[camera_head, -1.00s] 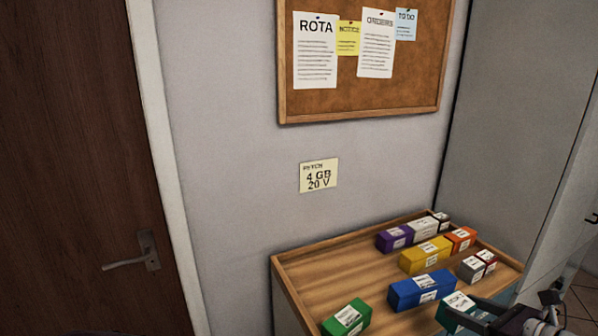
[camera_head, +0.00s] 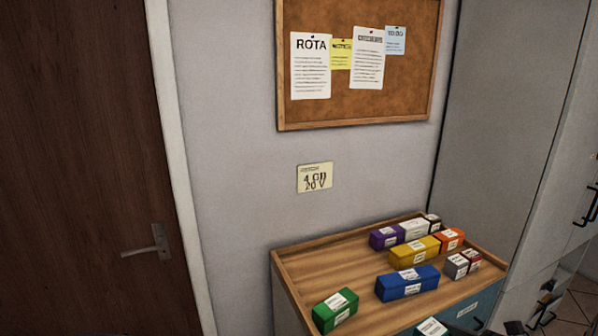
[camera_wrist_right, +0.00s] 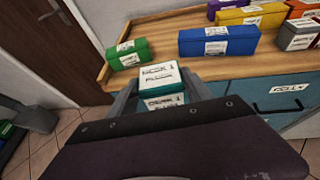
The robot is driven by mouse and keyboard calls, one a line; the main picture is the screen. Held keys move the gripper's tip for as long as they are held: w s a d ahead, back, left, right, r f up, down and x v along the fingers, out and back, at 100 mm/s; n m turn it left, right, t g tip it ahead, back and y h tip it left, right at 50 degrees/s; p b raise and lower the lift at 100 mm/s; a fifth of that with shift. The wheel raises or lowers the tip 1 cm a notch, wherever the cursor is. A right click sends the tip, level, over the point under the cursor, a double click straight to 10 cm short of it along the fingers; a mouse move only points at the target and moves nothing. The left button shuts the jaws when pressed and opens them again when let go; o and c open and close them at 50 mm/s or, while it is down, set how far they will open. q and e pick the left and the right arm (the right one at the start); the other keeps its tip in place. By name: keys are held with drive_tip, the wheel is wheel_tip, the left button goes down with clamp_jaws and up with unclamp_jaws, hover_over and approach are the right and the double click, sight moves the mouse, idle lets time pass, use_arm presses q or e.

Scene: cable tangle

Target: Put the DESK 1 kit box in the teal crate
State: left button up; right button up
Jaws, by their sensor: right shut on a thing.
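The DESK 1 kit box (camera_wrist_right: 161,82) is teal with a white label on top and another on its near side. My right gripper (camera_wrist_right: 160,95) is shut on it, one finger on each side, in the right wrist view. The box also shows at the bottom edge of the head view (camera_head: 432,327), partly cut off, near the front of the wooden cabinet top. My left gripper is not in view. I cannot make out a teal crate in these views.
The rimmed cabinet top (camera_head: 335,262) holds a green box (camera_head: 336,311), a blue box (camera_head: 407,283), a yellow box (camera_head: 414,251) and several others. A blue-teal drawer front (camera_wrist_right: 262,95) lies below its edge. A dark grey object (camera_wrist_right: 36,116) stands at the left over tiled floor.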

drive_tip(key=s+a+f+n+g+y+p, duration=0.1)
drive_tip(key=s+a+f+n+y, duration=0.1)
drive_tip(key=a+f, duration=0.3)
drive_tip(key=s+a+f+n+g+y+p, duration=0.1)
drive_tip(key=s+a+f+n+g+y, duration=0.1)
drive_tip(key=a+f, duration=0.3)
drive_tip(key=s+a, duration=0.1)
drive_tip(key=a, duration=0.3)
drive_tip(key=shift+s+n+g, duration=0.3)
drive_tip(key=shift+s+n, duration=0.05)
drive_tip(key=shift+n, duration=0.05)
drive_tip(key=shift+y, duration=0.3)
